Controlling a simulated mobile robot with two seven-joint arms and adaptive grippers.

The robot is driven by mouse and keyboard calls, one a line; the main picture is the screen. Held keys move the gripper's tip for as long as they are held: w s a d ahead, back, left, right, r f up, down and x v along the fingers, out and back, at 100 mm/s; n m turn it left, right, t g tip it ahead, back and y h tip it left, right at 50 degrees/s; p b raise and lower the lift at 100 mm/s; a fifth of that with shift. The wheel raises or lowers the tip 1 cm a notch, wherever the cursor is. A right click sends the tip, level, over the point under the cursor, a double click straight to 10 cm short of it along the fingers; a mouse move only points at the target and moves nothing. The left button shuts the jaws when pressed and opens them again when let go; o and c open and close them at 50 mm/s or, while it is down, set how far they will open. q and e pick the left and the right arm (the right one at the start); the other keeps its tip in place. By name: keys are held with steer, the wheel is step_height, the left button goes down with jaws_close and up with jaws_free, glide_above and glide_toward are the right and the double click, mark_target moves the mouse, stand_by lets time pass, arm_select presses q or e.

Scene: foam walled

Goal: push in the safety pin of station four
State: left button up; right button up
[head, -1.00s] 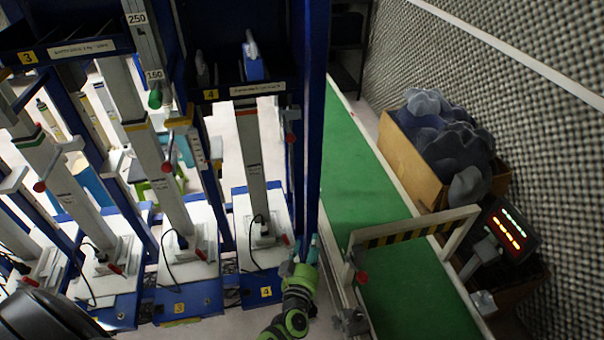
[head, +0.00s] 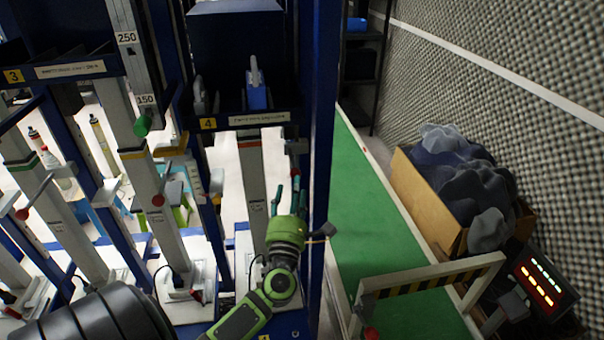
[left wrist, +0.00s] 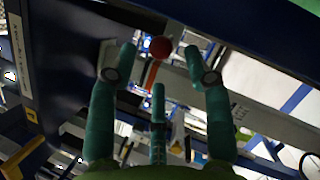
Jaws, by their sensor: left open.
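Station four, marked by a yellow 4 label (head: 208,124), is the rightmost bay of the blue rack, with a pale upright column (head: 252,185). A red-knobbed pin, seemingly the safety pin (head: 297,147), sits at the column's upper right, near the blue post, partly hard to make out. In the left wrist view its round red knob (left wrist: 160,46) shows between the spread fingertips, with no visible contact. My left gripper (head: 287,188) is open and empty, fingers pointing up, just below the knob in the head view. How far in the pin sits is unclear. My right gripper is not in view.
A blue post (head: 322,130) stands just right of the gripper. Beyond it runs a green conveyor (head: 362,210) with a striped barrier (head: 428,284). A cardboard box (head: 425,200) of grey lumps and a lit display (head: 545,280) are at the right. Station three's column (head: 140,175) is at the left.

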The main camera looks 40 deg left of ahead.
mark_target(291, 155)
arm_select(q)
steer(key=p+x, duration=0.1)
steer(key=x, duration=0.4)
steer(key=shift+w+a, duration=0.1)
steer(key=shift+w, duration=0.15)
jaws_close()
